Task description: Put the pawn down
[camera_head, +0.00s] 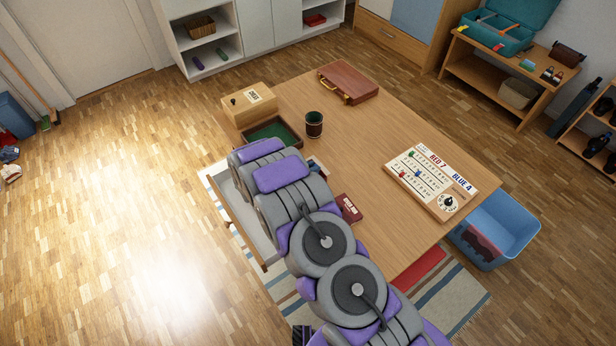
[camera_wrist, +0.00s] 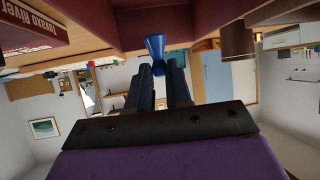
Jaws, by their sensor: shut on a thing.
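A blue pawn (camera_wrist: 155,47) shows in the wrist view between the dark fingertips of my gripper (camera_wrist: 159,68). My gripper is shut on it. In this view, which looks upside down, the pawn's wide end is close to a reddish-brown surface; I cannot tell if they touch. In the head view my arm covers the gripper and the pawn. An open drawer (camera_head: 240,205) sticks out at the table's left side, partly behind my arm.
On the table (camera_head: 360,140) stand a dark cup (camera_head: 314,124), a wooden box (camera_head: 248,105), a green-lined tray (camera_head: 271,136), a brown case (camera_head: 348,82), a dark red box (camera_head: 349,208) and a score board (camera_head: 432,182). The middle of the tabletop is clear. A blue bin (camera_head: 505,228) stands at the right.

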